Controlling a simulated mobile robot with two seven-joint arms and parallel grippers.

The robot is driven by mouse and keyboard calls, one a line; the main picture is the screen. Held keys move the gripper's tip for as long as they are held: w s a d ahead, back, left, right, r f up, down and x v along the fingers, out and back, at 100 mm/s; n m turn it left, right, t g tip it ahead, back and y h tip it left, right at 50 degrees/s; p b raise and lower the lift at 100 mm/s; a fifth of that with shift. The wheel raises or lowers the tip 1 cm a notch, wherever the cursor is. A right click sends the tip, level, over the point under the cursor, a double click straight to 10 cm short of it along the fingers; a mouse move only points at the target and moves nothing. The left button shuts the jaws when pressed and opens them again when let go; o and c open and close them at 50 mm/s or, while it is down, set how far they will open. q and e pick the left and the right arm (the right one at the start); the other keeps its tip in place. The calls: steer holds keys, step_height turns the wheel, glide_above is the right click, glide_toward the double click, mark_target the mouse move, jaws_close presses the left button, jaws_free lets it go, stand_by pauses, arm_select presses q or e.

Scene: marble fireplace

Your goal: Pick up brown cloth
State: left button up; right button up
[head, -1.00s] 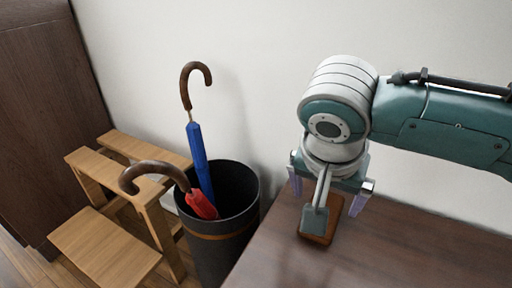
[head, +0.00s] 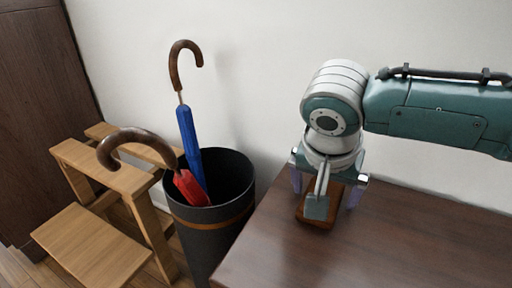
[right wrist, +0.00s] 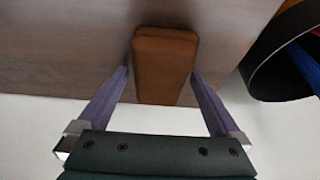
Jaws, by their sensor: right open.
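The brown cloth (head: 334,197) is a small, thick, folded-looking rectangle lying on the dark wooden tabletop. My right gripper (head: 326,198) points down over it, and part of the gripper hides the cloth's middle in the head view. In the right wrist view the cloth (right wrist: 165,62) lies between the two purple fingers of the open gripper (right wrist: 160,73). There is a visible gap on each side, and nothing is held. I cannot tell whether the fingertips touch the table. My left gripper is not in view.
The dark wooden tabletop (head: 420,245) is clear to the right of the cloth. Left of it stands a black bin (head: 235,215) holding a blue umbrella (head: 188,135) and a red umbrella (head: 190,188). A wooden step stool (head: 95,245) is farther left. A pale wall rises behind.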

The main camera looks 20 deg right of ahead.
steer(key=shift+f, duration=0.15)
steer(key=shift+c, duration=0.4)
steer(key=c, duration=1.1)
step_height(320, 180, up, 20)
steer(key=p, duration=1.1)
steer(key=shift+r+p, duration=0.2)
steer(key=shift+p, duration=0.1)
